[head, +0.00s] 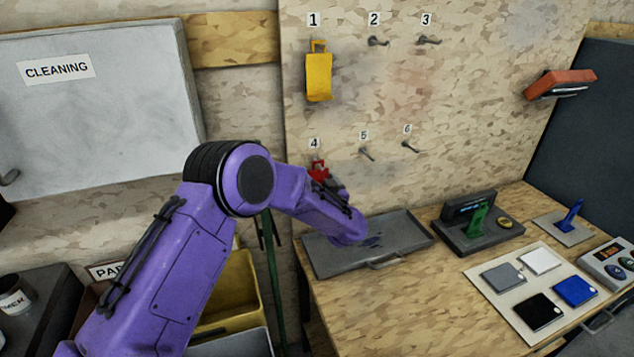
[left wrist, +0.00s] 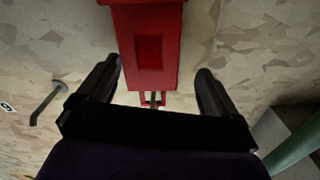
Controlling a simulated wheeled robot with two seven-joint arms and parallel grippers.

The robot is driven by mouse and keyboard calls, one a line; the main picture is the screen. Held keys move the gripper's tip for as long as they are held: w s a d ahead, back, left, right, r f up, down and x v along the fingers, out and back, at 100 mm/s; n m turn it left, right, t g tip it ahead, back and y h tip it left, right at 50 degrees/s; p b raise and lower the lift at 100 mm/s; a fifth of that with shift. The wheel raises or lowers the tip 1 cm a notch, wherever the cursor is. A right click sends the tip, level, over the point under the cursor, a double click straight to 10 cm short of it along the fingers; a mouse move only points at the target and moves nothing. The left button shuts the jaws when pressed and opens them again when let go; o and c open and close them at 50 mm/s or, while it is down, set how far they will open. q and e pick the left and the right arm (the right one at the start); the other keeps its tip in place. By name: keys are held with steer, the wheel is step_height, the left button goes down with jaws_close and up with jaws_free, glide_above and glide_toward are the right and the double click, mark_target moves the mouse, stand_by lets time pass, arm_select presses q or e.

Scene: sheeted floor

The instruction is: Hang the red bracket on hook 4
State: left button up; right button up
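The red bracket (head: 318,171) is at the panel just below the label 4, partly hidden by my left gripper (head: 331,183). In the left wrist view the red bracket (left wrist: 150,50) lies between the two fingers of my left gripper (left wrist: 158,68). The fingers are spread, with a gap on each side of the bracket. The bracket's small loop (left wrist: 152,98) shows in that view with a thin metal piece at it, apparently hook 4. Most of hook 4 is hidden. My right gripper is in neither view.
A yellow bracket (head: 318,77) hangs on hook 1. Hooks 2 (head: 378,41), 3 (head: 428,40), 5 (head: 366,154) and 6 (head: 410,146) are bare. A grey tray (head: 410,239) lies on the bench under my left forearm. A green pole (head: 271,270) stands left of the bench.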

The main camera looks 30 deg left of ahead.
arm_select(q)
steer(key=shift+f, duration=0.1)
steer(key=shift+s+d, duration=0.1)
steer(key=shift+d, duration=0.05)
steer(key=b+v, duration=0.3)
steer(key=v, duration=0.7)
steer(key=shift+s, duration=0.1)
